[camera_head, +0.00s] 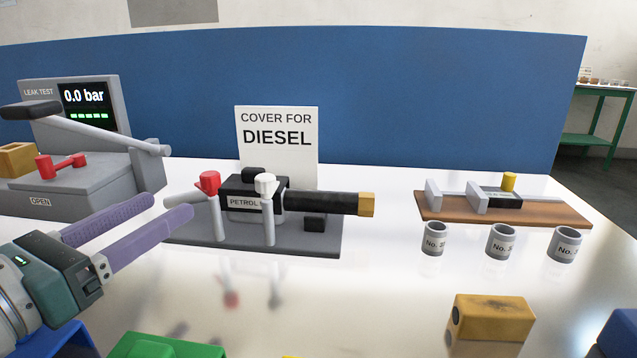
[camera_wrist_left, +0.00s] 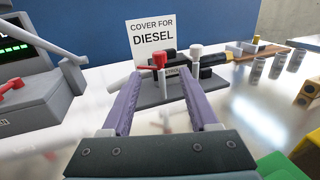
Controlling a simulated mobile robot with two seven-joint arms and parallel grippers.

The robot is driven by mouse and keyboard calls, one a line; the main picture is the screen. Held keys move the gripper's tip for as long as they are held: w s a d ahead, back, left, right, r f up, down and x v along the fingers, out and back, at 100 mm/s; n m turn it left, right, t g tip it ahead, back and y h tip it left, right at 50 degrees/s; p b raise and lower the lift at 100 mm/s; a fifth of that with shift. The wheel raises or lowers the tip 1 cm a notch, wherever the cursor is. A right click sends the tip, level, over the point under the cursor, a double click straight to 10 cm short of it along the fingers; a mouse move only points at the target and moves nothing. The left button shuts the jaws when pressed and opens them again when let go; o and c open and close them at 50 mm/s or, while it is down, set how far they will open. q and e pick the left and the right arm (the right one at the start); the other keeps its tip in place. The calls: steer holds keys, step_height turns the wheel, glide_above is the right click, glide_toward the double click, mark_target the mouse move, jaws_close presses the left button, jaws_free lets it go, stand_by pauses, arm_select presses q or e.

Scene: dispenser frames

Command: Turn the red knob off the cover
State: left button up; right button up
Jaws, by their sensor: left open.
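The red knob (camera_head: 208,182) tops a light grey post at the left end of the black cover block labelled PETROL (camera_head: 242,203). A white knob (camera_head: 265,184) tops a second post in front of the block. The block stands on a dark grey base (camera_head: 190,237) with a black, brass-ended cylinder (camera_head: 330,202) to its right. My left gripper (camera_head: 170,205) is open, its purple fingers pointing towards the red knob from the left. In the left wrist view the red knob (camera_wrist_left: 157,61) shows between and beyond the fingertips, apparently not touched. My right gripper is out of view.
A sign (camera_head: 278,150) reading COVER FOR DIESEL stands behind. A leak-test unit (camera_head: 75,185) with a red handle stands at left. A brown board (camera_head: 545,212), several grey cups (camera_head: 500,240) and a wooden block (camera_head: 490,322) are at right.

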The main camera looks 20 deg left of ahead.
mark_target(204, 184)
arm_select(q)
steer(key=w, duration=0.9)
steer(key=shift+w+d, duration=0.15)
steer(key=shift+w, duration=0.2)
jaws_close()
